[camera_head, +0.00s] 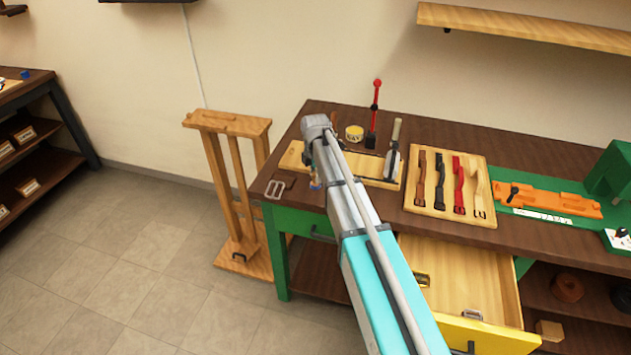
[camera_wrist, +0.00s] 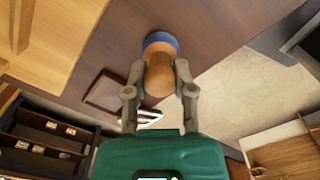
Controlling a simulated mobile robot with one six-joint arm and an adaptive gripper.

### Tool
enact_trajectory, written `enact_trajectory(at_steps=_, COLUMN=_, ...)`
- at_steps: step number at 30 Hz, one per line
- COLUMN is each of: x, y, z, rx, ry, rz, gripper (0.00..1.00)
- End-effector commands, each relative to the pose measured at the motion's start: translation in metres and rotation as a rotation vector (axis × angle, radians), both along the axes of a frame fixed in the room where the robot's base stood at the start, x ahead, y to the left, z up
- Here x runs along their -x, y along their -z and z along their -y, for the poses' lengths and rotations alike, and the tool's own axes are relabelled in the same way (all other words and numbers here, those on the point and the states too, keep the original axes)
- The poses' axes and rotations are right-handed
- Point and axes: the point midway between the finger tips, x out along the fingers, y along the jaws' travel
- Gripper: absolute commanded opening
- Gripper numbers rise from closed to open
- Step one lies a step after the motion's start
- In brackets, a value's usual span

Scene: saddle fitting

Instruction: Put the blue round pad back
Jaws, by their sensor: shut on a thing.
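The blue round pad (camera_wrist: 161,38) is at the far end of a short, rounded wooden handle (camera_wrist: 158,75) in the wrist view. My gripper (camera_wrist: 160,68) is shut on this handle, one finger on each side. The pad is over or against the dark bench top; I cannot tell whether it touches. In the head view a little of the pad (camera_head: 315,186) shows below my wrist, near the bench's front left edge. My arm hides most of the gripper there.
A wooden board (camera_head: 290,156) lies behind my wrist. A dark square piece with a buckle (camera_head: 279,186) lies at the bench's left corner. A strap board (camera_head: 450,226) is to the right. An open yellow-fronted drawer (camera_head: 497,337) juts out below. A wooden stand (camera_head: 228,122) is left.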

Motion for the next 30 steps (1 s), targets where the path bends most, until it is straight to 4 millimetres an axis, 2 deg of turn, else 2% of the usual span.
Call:
enact_trajectory(at_steps=2, x=0.0000, y=0.0053, z=0.0000, rx=0.000, ry=0.000, rz=0.000, gripper=0.00)
enact_trajectory(at_steps=18, x=0.0000, y=0.0091, z=-0.0001, rx=0.000, ry=0.000, rz=0.000, gripper=0.00)
enact_trajectory(at_steps=19, x=0.0000, y=0.0089, z=-0.0001, rx=0.000, ry=0.000, rz=0.000, gripper=0.35)
enact_trajectory(at_steps=24, x=0.0000, y=0.0080, z=-0.0001, rx=0.000, ry=0.000, rz=0.000, gripper=0.67)
enact_trajectory(at_steps=30, x=-0.0001, y=0.0080, z=0.0000, rx=0.000, ry=0.000, rz=0.000, gripper=0.68)
